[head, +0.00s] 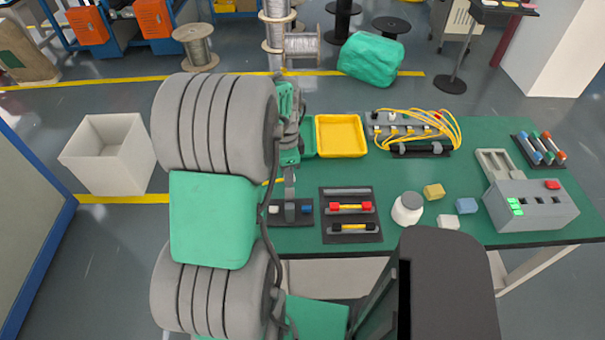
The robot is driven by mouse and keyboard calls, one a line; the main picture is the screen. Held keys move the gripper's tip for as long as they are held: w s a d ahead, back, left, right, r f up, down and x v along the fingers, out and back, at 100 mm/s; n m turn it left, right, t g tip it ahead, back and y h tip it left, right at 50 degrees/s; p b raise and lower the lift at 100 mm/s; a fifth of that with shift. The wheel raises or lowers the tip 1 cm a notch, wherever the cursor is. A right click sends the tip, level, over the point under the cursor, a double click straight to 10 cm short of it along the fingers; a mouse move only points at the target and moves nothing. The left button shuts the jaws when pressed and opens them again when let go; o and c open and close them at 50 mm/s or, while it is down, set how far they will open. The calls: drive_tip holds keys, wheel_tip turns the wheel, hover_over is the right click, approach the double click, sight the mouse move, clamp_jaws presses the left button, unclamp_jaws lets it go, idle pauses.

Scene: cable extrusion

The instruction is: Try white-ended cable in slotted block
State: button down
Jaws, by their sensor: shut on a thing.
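My gripper (290,211) points down over a small dark block (293,222) at the left front of the green table. It is shut on what seems to be the white-ended cable (274,210). A white end shows left of the fingers and a blue piece (307,210) shows right of them. The fingers hide the middle, so I cannot tell whether white and blue belong to one piece, or whether the cable is seated in a slot. Just right lies a dark slotted tray (372,229) with a red-ended cable (351,207) and a black-ended cable (352,227); its top slot looks empty.
A yellow bin (340,135) and a rack with looped yellow cables (412,128) stand behind. A white jar (407,208), small blocks (433,191), a grey box with green lights (530,206) and a rack of coloured cylinders (540,148) stand right.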

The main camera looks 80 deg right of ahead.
drive_tip(key=shift+s+f+m+b, duration=0.4)
drive_tip(key=shift+s+f+b, duration=0.45)
drive_tip(key=shift+f, duration=0.5)
drive_tip(key=shift+s+f+m+b, duration=0.4)
drive_tip(key=shift+s+f+b, duration=0.4)
drive_tip(key=shift+f, duration=0.6)
drive_tip(key=shift+s+f+m+b, duration=0.4)
drive_tip(key=shift+s+f+b, duration=0.45)
drive_tip(key=shift+f, duration=0.5)
drive_tip(key=shift+f, duration=0.35)
drive_tip(key=c, duration=1.2)
unclamp_jaws()
drive_tip(key=shift+a, duration=0.1)
